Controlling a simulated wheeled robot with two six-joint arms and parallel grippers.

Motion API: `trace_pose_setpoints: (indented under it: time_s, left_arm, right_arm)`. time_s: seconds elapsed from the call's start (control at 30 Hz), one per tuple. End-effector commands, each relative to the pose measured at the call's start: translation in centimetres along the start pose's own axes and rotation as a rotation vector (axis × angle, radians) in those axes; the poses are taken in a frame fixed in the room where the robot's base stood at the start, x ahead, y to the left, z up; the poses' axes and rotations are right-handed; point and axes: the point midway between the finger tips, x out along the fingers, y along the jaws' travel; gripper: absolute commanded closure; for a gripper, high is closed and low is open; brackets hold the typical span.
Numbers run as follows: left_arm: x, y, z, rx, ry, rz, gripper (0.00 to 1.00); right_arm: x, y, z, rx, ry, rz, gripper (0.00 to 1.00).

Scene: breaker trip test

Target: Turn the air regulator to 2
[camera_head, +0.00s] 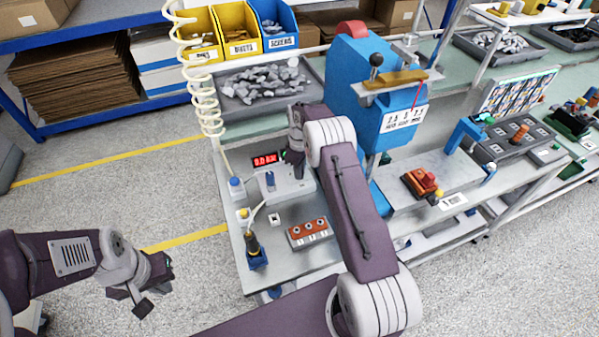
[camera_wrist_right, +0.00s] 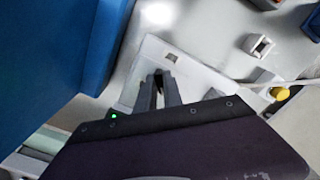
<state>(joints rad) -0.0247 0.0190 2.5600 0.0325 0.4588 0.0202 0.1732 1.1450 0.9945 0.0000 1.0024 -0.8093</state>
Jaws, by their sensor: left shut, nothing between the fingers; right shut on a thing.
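A pale box (camera_head: 285,187) with a red digital display (camera_head: 265,160) stands on the bench; the display seems to start with 0.0. My right gripper (camera_head: 297,163) is over this box, beside the display, mostly hidden by my own arm. In the right wrist view my right gripper (camera_wrist_right: 159,84) is shut on a small dark part on the pale panel (camera_wrist_right: 205,88), which may be the regulator knob. The fingers hide most of it, and its setting cannot be read. My left gripper (camera_head: 138,299) is shut and empty, over the floor at the lower left.
A blue machine (camera_head: 352,75) stands right behind my right arm. Around the pale box are an orange-topped block (camera_head: 309,231), a screwdriver-like tool in a blue holder (camera_head: 257,260) and a coiled hose (camera_head: 207,100). A tray of grey parts (camera_head: 240,110) lies behind. The floor at left is clear.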

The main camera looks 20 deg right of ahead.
Motion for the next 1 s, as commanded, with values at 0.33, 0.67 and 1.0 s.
trace_pose_setpoints:
  time_s: [0.33,0.67,1.0]
  left_arm:
    - [0.20,0.00,0.02,0.000,0.000,0.000,1.00]
    - [0.20,0.00,0.02,0.000,0.000,0.000,1.00]
    - [0.20,0.00,0.02,0.000,0.000,0.000,1.00]
  right_arm:
    - [-0.09,0.11,-0.03,-0.098,0.001,0.002,1.00]
    - [-0.11,0.12,-0.04,-0.110,0.001,0.002,1.00]
    - [-0.07,0.10,-0.03,-0.108,0.001,0.002,0.67]
